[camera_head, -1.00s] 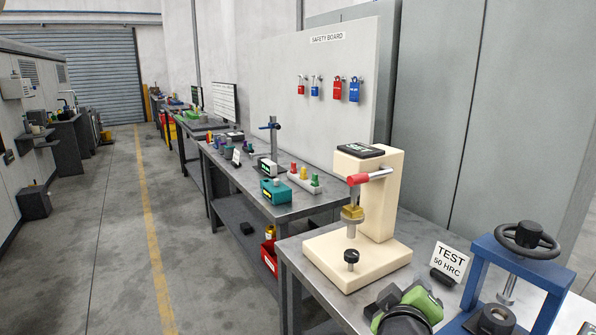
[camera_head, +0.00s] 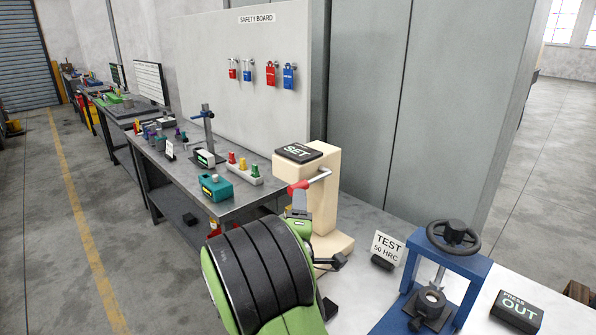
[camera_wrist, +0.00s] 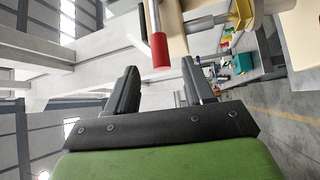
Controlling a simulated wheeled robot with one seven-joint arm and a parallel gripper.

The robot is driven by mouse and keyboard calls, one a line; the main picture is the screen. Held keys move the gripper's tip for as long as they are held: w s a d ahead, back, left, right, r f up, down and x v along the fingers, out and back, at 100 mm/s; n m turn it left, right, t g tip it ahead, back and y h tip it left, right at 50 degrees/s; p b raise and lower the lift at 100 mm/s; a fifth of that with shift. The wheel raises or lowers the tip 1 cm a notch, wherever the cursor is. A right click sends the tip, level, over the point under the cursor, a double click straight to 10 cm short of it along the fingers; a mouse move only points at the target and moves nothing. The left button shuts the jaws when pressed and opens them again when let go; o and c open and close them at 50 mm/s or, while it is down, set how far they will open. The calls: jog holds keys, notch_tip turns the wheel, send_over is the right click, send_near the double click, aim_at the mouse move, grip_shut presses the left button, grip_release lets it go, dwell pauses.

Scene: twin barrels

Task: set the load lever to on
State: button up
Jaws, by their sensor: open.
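The load lever is a metal rod with a red grip (camera_head: 298,186) on the cream hardness tester (camera_head: 328,205). The rod slopes from the column down left to the grip. My gripper (camera_head: 300,210), green with dark fingers, is just below and in front of the grip, partly hidden by my own arm. In the wrist view my gripper (camera_wrist: 159,70) is open and empty. There the red grip (camera_wrist: 160,52) lies ahead of the gap between the fingers, nearer the right finger, and not clasped. My arm hides the tester's lower front.
A sign reading TEST 50 HRC (camera_head: 388,247) and a blue press with a black handwheel (camera_head: 440,250) stand right of the tester. A PRESS OUT pad (camera_head: 519,308) lies farther right. A teal box (camera_head: 216,187) sits on the bench behind.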

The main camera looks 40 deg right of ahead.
aim_at(299, 186)
jog(key=p+x, duration=0.1)
jog(key=x, duration=0.1)
jog(key=p+x, duration=0.3)
jog(key=x, duration=0.2)
jog(key=shift+s+r+p, duration=0.1)
jog(key=shift+r+p, duration=0.2)
jog(key=shift+w+d+f, duration=0.2)
jog(key=shift+w+d, duration=0.1)
jog(key=shift+w, duration=0.1)
jog(key=shift+c, duration=0.3)
grip_shut()
